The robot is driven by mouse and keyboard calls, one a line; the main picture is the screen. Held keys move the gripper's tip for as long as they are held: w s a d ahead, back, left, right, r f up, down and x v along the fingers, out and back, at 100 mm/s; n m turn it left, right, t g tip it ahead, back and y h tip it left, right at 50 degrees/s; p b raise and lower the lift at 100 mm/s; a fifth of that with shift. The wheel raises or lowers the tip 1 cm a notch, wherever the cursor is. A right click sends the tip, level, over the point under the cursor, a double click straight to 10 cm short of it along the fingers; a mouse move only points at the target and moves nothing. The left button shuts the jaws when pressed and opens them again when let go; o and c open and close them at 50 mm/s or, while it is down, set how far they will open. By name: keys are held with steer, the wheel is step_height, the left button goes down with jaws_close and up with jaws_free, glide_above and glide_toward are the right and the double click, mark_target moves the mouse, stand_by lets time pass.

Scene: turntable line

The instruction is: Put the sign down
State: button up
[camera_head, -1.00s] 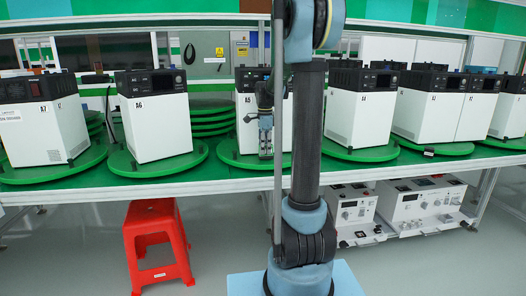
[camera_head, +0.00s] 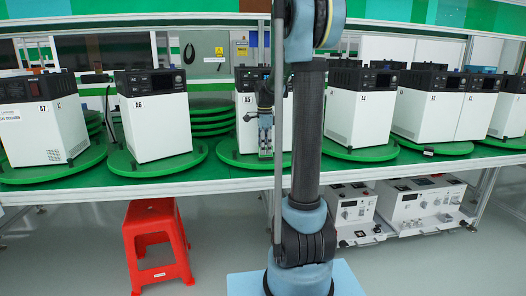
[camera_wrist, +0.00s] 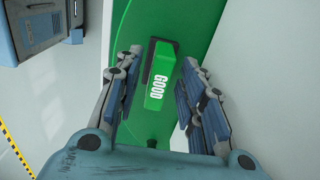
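The sign is a small green block with white "GOOD" lettering (camera_wrist: 160,80), with a dark strip along its left side. In the wrist view it is on the green turntable (camera_wrist: 204,22) beside a white box face. My gripper (camera_wrist: 158,76) is open, with one finger on each side of the sign and a visible gap to both. In the head view my gripper (camera_head: 265,150) is low in front of the white A5 unit (camera_head: 246,130). The sign cannot be made out there.
White units with black tops stand on green turntables along the bench, such as the A6 unit (camera_head: 160,128) to the left. A red stool (camera_head: 156,240) stands on the floor in front. Power units (camera_head: 425,205) sit on the lower shelf.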

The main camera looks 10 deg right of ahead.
step_height(320, 180, up, 11)
stand_by(0.4)
steer(key=s+f+n, duration=0.6)
steer(key=s+f, duration=0.1)
steer(key=s, duration=0.4)
steer(key=s+f+n+t, duration=0.1)
steer(key=s+f+n, duration=0.5)
steer(key=s, duration=0.6)
steer(key=s+f+n+t, duration=0.1)
steer(key=s+f+n, duration=0.5)
steer(key=s, duration=0.6)
step_height(320, 180, down, 2)
steer(key=shift+s+d+f, duration=0.25)
steer(key=shift+d, duration=0.05)
steer(key=shift+w+f, duration=0.2)
steer(key=shift+w, duration=0.3)
